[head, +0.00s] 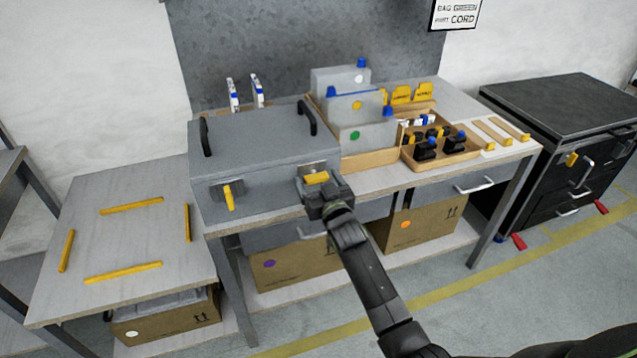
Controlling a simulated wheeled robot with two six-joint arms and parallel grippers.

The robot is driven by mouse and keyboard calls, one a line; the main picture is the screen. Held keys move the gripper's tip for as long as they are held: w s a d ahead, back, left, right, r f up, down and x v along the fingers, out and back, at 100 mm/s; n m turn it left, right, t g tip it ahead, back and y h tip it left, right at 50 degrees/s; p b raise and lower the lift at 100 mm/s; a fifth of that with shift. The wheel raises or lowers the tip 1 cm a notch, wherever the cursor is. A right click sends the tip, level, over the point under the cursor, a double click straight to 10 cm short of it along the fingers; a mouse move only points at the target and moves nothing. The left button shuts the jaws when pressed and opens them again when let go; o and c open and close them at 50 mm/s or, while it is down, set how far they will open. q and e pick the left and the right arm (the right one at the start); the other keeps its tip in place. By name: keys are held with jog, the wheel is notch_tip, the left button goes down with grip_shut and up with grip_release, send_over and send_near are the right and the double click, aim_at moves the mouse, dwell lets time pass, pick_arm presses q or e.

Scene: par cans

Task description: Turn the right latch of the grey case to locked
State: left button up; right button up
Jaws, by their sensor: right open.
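The grey case (265,145) stands with its lid closed on the workbench. Its left latch (228,197) is a yellow handle on the front face, pointing nearly straight down. Its right latch (317,178) is a yellow handle lying about level on a metal plate. My right gripper (321,187) is open just in front of the right latch, with its fingers close to the yellow handle. I cannot tell whether they touch it. The gripper hides part of the plate and the case front below. My left gripper is not in view.
A wooden tray with grey canisters (365,134) stands right of the case, beside a tray of black items (434,147). A low table (130,240) with yellow strips is at left. A black drawer cabinet (565,115) is at right. Cardboard boxes (297,270) sit below the bench.

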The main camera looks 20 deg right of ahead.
jog(key=c, duration=1)
